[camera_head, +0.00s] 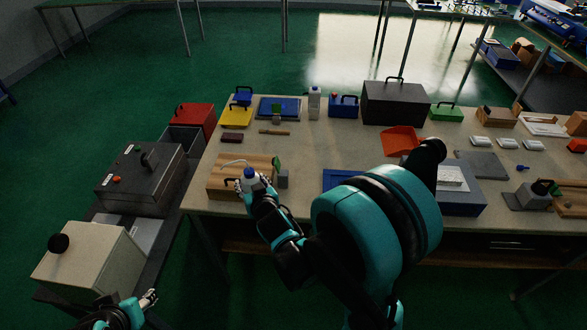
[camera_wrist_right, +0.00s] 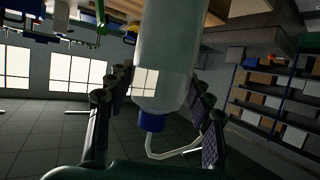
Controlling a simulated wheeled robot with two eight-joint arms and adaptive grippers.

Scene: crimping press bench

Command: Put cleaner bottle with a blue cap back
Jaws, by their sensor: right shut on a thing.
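The white cleaner bottle with a blue cap (camera_head: 249,173) is in my right gripper (camera_head: 250,185), over the front left of the bench by a wooden board. A thin bent white tube comes out of its cap. In the right wrist view the bottle (camera_wrist_right: 168,65) fills the space between the two fingers of the right gripper (camera_wrist_right: 158,105), with the blue cap (camera_wrist_right: 152,121) toward the bottom of the picture. My left gripper (camera_head: 149,299) is low at the lower left, away from the bench; its opening is too small to make out.
The bench (camera_head: 232,144) holds a wooden board (camera_head: 226,189), a pale bottle (camera_head: 314,103), a dark toolbox (camera_head: 396,101), a blue tray (camera_head: 340,180) and an orange dustpan (camera_head: 402,140). A grey machine (camera_head: 140,178) stands left of the bench. The bench middle has free room.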

